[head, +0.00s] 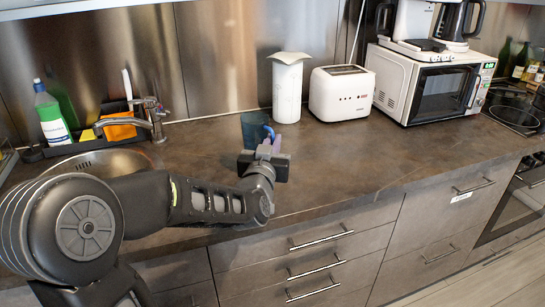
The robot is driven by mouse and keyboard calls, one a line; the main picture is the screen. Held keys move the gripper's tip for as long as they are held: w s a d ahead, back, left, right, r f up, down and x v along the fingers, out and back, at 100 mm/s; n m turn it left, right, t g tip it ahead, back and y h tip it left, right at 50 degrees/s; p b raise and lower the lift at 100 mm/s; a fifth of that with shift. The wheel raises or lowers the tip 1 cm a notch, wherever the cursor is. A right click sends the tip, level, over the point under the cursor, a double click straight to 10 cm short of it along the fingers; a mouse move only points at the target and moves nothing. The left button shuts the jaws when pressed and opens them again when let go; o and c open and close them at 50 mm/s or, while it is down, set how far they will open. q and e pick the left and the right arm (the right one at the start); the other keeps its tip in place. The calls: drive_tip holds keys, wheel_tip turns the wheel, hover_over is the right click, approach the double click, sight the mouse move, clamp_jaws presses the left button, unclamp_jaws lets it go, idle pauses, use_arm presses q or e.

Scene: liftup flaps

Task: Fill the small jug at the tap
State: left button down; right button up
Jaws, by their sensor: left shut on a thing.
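A small translucent dark teal jug (253,128) with a blue handle is on or just above the counter, in front of the white canister. My left gripper (267,146) is shut on the jug, seemingly at its handle; the gripper partly hides the jug's lower part. Whether the jug touches the counter cannot be told. The metal tap (154,122) stands at the back left, over the round sink (97,163), well to the left of the jug. My left arm hides part of the sink. My right gripper is not in view.
A caddy holds a green-and-white bottle (52,118) and an orange cloth (118,127) beside the tap. A white canister (288,90), toaster (342,93) and microwave (432,88) line the back. The counter (345,160) right of the jug is clear.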

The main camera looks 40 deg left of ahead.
use_arm(q)
wheel_tip(320, 180, up, 2)
drive_tip(key=shift+r, duration=0.2)
drive_tip(key=shift+f, duration=0.1)
idle(0.7)
